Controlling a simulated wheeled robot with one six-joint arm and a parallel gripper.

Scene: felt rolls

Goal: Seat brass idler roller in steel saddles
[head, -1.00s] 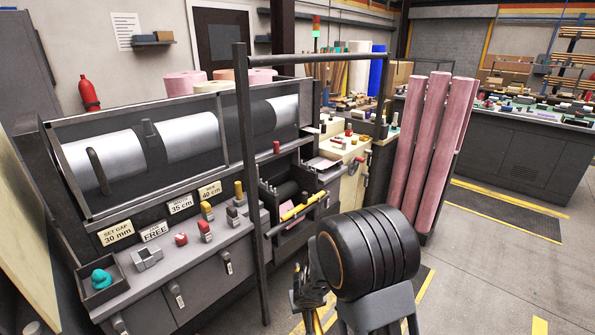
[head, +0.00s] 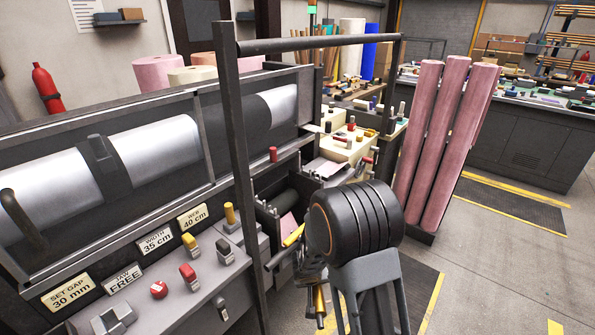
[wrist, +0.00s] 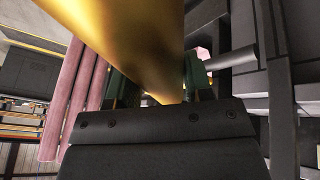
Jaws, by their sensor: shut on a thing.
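The brass idler roller (wrist: 135,32) fills the upper middle of the wrist view, running up and left out of frame. My gripper (wrist: 157,82) is shut on it, with a dark green finger at each side. In the head view a short brass-coloured length of the roller (head: 320,303) shows below and left of my black wrist; the rest is hidden behind my arm. I cannot make out the steel saddles clearly in either view.
The grey machine (head: 150,270) with levers and signs fills the left. A dark upright frame (head: 238,150) stands close to my arm. A yellow bar (head: 293,236) shows at the machine's end. Pink rolls (head: 440,150) stand to the right. The floor at lower right is clear.

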